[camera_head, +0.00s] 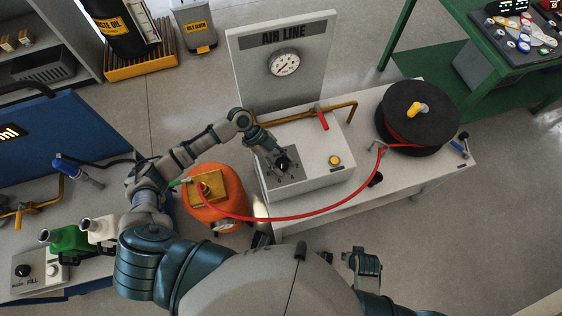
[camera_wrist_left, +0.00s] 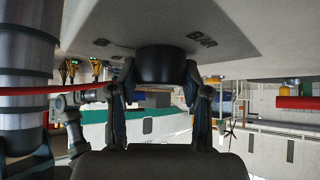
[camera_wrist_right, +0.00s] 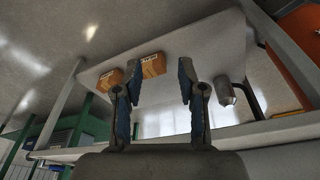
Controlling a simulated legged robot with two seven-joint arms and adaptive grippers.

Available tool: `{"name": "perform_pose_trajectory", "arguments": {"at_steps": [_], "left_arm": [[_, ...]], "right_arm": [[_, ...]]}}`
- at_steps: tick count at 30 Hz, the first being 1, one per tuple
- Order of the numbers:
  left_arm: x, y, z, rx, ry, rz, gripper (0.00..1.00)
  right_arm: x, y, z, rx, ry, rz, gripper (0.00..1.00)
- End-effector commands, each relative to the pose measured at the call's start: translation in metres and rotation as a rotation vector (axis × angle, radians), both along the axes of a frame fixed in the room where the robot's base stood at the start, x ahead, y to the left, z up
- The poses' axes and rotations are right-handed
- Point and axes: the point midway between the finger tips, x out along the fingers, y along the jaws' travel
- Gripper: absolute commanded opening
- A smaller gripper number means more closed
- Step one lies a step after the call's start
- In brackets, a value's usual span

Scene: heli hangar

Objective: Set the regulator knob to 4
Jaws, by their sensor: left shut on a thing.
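The regulator knob (camera_head: 283,164) is small and black on the grey dial plate (camera_head: 291,181) of the white air-line box. My left gripper (camera_head: 277,158) reaches it from above left. In the left wrist view the black knob (camera_wrist_left: 162,64) sits between the two fingers of my left gripper (camera_wrist_left: 163,85), which are shut on it. Part of the lettering "BAR" shows beside it. The knob's pointer and the scale numbers are too small or hidden to read. My right gripper (camera_wrist_right: 158,85) is open and empty, away from the box; it shows low in the head view (camera_head: 366,262).
A round gauge (camera_head: 284,63) is on the upright AIR LINE panel. A red-handled valve (camera_head: 322,118), a yellow button (camera_head: 335,160) and a hose reel (camera_head: 417,118) are near the box. A red hose (camera_head: 300,217) runs to the orange tank (camera_head: 214,205).

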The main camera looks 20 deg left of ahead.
Motion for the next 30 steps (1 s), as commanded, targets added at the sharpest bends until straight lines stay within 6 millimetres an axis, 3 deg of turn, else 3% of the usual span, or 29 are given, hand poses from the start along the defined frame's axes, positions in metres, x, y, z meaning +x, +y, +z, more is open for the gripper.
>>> {"name": "perform_pose_trajectory", "arguments": {"at_steps": [8,12,18,24,30], "left_arm": [[-0.001,0.001,0.006,0.001,-0.001,0.225,0.13],[0.0,0.001,0.006,0.001,-0.001,0.352,0.13],[0.0,0.001,0.005,0.001,-0.002,0.506,0.13],[0.001,0.0,0.005,0.0,-0.001,0.626,0.13],[0.002,0.001,0.003,0.0,-0.002,0.71,0.13]], "right_arm": [[-0.016,-0.001,-0.066,-0.003,0.026,0.006,0.4],[-0.038,-0.005,-0.103,-0.006,0.041,0.011,0.4],[-0.08,-0.011,-0.141,-0.01,0.066,0.019,0.4],[-0.126,-0.02,-0.164,-0.013,0.088,0.026,0.4],[-0.166,-0.028,-0.173,-0.017,0.105,0.03,0.4]]}}
